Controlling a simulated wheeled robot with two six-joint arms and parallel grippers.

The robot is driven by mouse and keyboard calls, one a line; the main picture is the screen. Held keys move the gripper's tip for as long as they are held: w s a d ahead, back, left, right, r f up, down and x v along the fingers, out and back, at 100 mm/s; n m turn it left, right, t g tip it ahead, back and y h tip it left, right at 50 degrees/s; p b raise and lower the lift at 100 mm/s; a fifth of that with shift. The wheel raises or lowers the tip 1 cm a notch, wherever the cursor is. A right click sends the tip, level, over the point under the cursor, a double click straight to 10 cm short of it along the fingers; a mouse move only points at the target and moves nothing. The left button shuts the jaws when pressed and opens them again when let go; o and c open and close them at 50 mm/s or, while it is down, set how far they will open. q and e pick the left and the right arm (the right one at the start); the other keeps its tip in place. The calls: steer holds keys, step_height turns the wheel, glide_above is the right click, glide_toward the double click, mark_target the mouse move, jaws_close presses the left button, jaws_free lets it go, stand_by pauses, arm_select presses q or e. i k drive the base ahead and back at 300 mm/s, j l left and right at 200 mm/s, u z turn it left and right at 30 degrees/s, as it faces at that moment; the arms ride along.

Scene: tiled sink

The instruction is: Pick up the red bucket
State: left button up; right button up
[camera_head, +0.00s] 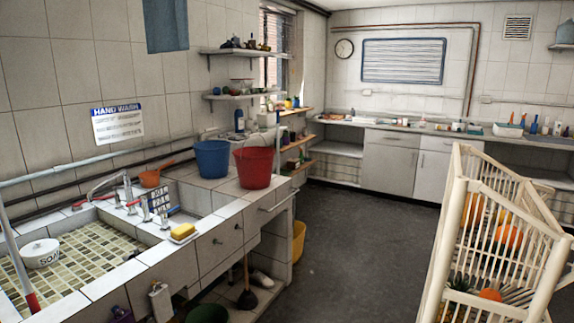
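The red bucket (254,168) stands upright on the tiled counter, near its front edge at the far end. It is close beside a blue bucket (212,159) on its left; I cannot tell whether the two touch. Neither of my grippers is in view.
A cream slatted crate (450,225) stands at the right. The dark floor (345,240) between them is clear.

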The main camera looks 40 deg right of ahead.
mark_target(254, 164)
steer(key=z, duration=1.1)
